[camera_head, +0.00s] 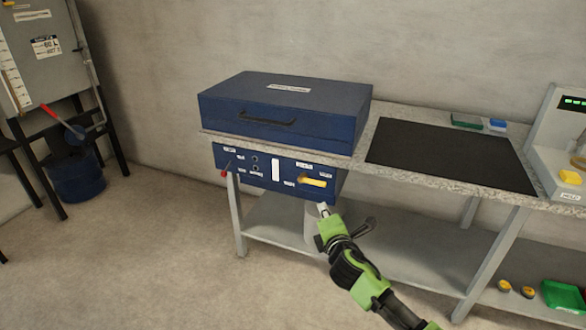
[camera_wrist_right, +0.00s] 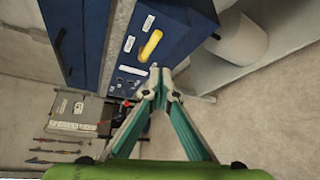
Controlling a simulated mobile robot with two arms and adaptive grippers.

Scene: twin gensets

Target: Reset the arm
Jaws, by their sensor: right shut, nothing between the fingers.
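My right gripper (camera_head: 323,209) is shut and empty, in front of the blue panel below the bench top. In the right wrist view its fingertips (camera_wrist_right: 159,78) meet close to the blue panel (camera_wrist_right: 178,50). The panel (camera_head: 268,172) carries a yellow handle (camera_head: 313,182), which also shows in the right wrist view (camera_wrist_right: 151,46). The gripper is just below and right of the handle in the head view; I see no grip on it. A red-tipped lever (camera_head: 225,172) is at the panel's left end. My left gripper is not in view.
A closed blue case (camera_head: 286,108) stands on the bench. A black mat (camera_head: 450,155) lies right of it, with a white device (camera_head: 562,140) beyond. A pale cylinder (camera_head: 316,236) stands on the lower shelf behind my gripper. Bare floor lies left of the bench.

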